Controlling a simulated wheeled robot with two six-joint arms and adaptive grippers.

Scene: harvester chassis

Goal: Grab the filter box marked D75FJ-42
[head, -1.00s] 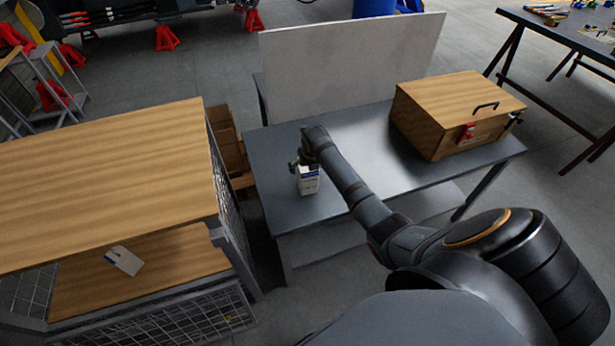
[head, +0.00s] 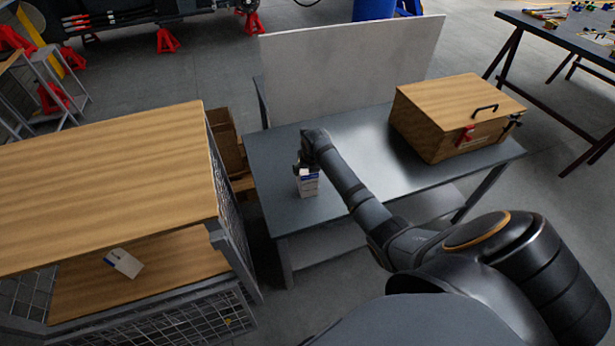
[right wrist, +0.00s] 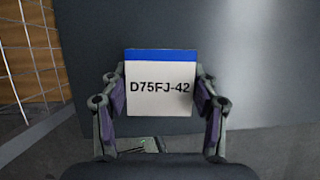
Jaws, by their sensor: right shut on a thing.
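The filter box (head: 308,184) is small and white with a blue band, at the left part of the grey metal table. In the right wrist view the box (right wrist: 160,84) shows the black print D75FJ-42 and a blue top edge. My right gripper (head: 305,165) is at the upper part of the box. In the right wrist view the fingers of the gripper (right wrist: 159,100) press on the left and right sides of the box. Whether the box rests on the table or is just above it is hard to tell. My left gripper is not in view.
A wooden crate (head: 455,117) with a black handle stands on the right of the grey table (head: 365,130). A pale board (head: 350,65) stands behind the table. A wooden-topped mesh cart (head: 100,180) is close on the left, with a white tag or box (head: 124,263) on its lower shelf.

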